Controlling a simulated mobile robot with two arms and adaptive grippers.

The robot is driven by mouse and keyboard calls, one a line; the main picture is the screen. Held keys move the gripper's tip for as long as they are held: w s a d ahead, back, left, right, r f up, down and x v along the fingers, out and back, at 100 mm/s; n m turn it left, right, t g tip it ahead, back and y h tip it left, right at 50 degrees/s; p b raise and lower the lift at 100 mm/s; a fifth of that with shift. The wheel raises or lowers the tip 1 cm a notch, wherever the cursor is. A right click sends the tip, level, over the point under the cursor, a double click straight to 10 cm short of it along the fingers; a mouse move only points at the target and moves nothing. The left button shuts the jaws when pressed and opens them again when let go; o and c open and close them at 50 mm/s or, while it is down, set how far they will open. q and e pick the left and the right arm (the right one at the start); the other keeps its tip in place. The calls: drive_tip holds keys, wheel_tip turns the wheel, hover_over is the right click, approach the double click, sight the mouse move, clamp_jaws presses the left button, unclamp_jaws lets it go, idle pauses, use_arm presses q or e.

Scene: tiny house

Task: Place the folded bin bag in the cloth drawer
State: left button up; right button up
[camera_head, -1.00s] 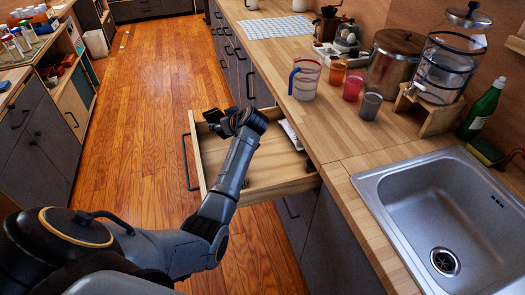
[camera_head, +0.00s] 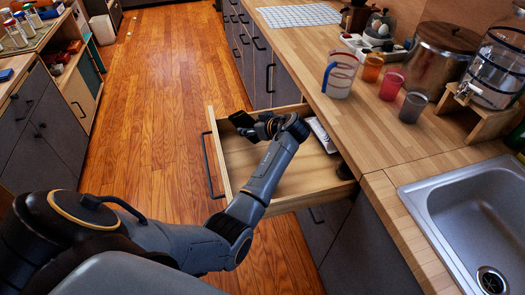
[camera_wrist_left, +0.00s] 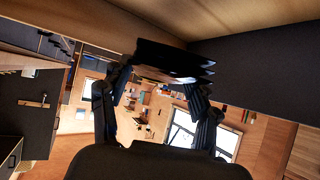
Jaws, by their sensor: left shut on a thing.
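The folded bin bag is a small black flat bundle (camera_head: 242,119). It also shows as dark stacked layers at the top of the left wrist view (camera_wrist_left: 175,60). My left gripper (camera_head: 258,127) is shut on it, and its fingers sit on both sides of the bundle in the left wrist view (camera_wrist_left: 160,82). The wooden drawer (camera_head: 222,160) is pulled out from under the counter. In the head view, the gripper and bag overlap its far left part; their height above the drawer floor is hard to tell. My right gripper is not in view.
A white item (camera_head: 322,134) and a dark item (camera_head: 345,172) lie near the drawer's counter side. The counter (camera_head: 365,135) overhangs the back of the drawer. Most of the visible drawer floor is bare.

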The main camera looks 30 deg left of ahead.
sight(261, 153)
use_arm(q)
drive_tip(key=d+f, duration=0.1)
drive_tip(key=f, duration=0.1)
drive_tip(key=d+f+b, duration=0.1)
drive_tip(key=shift+d+f+b, duration=0.3)
drive_tip(key=shift+d+f, duration=0.25)
drive_tip(key=shift+f, duration=0.15)
wheel_tip(261, 153, down, 3)
drive_tip(key=b, duration=0.2)
drive_tip(key=shift+d+r+b, duration=0.1)
drive_tip(key=shift+r+b, duration=0.05)
drive_tip(key=shift+b, duration=0.15)
drive_tip(key=shift+f, duration=0.25)
drive_tip(key=shift+r, duration=0.1)
drive_tip(key=shift+f, duration=0.2)
drive_tip(key=o, duration=0.9)
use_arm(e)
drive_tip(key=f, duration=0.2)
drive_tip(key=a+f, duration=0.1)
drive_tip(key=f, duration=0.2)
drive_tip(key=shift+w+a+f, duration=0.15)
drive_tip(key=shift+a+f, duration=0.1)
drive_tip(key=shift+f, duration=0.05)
use_arm(q)
drive_tip(key=shift+r, duration=0.15)
